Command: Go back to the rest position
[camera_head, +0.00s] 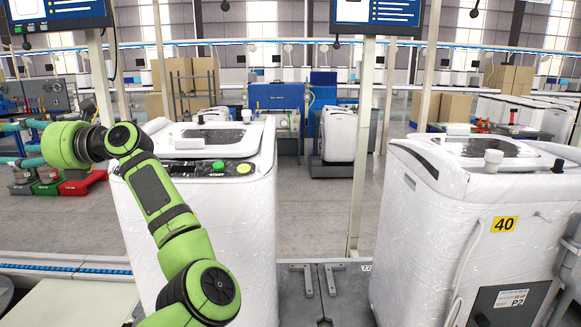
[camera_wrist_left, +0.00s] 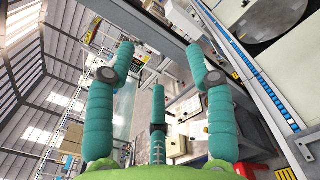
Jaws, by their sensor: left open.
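My left arm (camera_head: 160,190) is green and rises from the bottom of the head view, bending toward the left. My left gripper (camera_head: 12,145) has teal fingers and is at the left edge of the head view, partly cut off by the frame. In the left wrist view, the gripper (camera_wrist_left: 160,60) shows three teal fingers spread apart with nothing between them. It is open and empty. My right gripper is not in view.
A white wrapped washing machine (camera_head: 250,215) stands behind my arm, with a green button (camera_head: 217,167) and a yellow button (camera_head: 243,168) on top. Another machine (camera_head: 420,235) with a yellow "40" label (camera_head: 503,224) stands at right. A thin post (camera_head: 361,150) stands between them.

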